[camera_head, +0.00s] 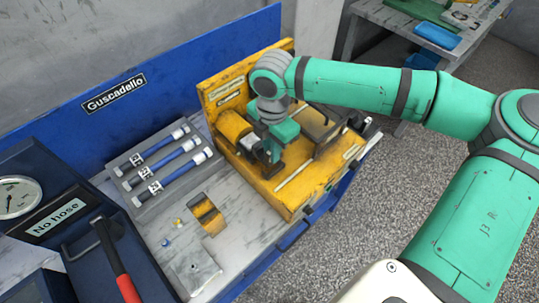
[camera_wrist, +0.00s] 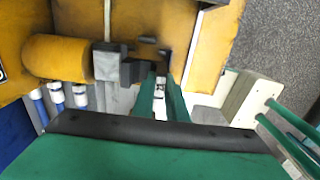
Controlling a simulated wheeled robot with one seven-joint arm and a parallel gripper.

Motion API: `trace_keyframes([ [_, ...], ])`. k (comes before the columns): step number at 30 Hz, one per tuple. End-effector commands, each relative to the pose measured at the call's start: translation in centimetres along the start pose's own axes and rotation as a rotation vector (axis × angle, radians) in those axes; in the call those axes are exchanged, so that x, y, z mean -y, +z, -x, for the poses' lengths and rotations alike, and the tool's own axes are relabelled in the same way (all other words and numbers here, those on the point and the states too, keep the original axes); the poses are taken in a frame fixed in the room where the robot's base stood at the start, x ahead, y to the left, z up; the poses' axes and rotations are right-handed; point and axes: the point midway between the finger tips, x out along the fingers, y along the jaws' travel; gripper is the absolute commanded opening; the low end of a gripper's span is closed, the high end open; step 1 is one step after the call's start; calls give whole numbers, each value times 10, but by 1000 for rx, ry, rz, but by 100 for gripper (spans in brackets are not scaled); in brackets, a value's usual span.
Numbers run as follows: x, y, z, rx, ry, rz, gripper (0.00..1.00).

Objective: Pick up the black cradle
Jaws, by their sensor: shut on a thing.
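My gripper (camera_head: 274,163) reaches down into the yellow box-like housing, to the right of the yellow cylinder (camera_head: 234,128). In the wrist view its two green fingers (camera_wrist: 163,75) are close together. They are shut on a small dark part at their tips, which appears to be the black cradle (camera_wrist: 165,59). Most of it is hidden by the fingers, and I cannot tell whether it is clear of the housing floor.
A grey tray (camera_head: 127,165) with blue-and-white hoses lies left. A yellow curved clip (camera_head: 207,214) and a pale plate (camera_head: 193,270) lie on the bench in front.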

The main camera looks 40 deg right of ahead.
Motion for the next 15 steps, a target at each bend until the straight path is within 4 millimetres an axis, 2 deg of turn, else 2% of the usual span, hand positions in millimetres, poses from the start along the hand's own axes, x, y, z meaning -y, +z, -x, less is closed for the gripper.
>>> trace_keyframes([
  [1, 10, 2, 10, 0, 2, -6, 0],
  [7, 44, 1, 50, -1, 2, -5, 0],
  [15, 98, -1, 75, -1, 0, 1, 0],
])
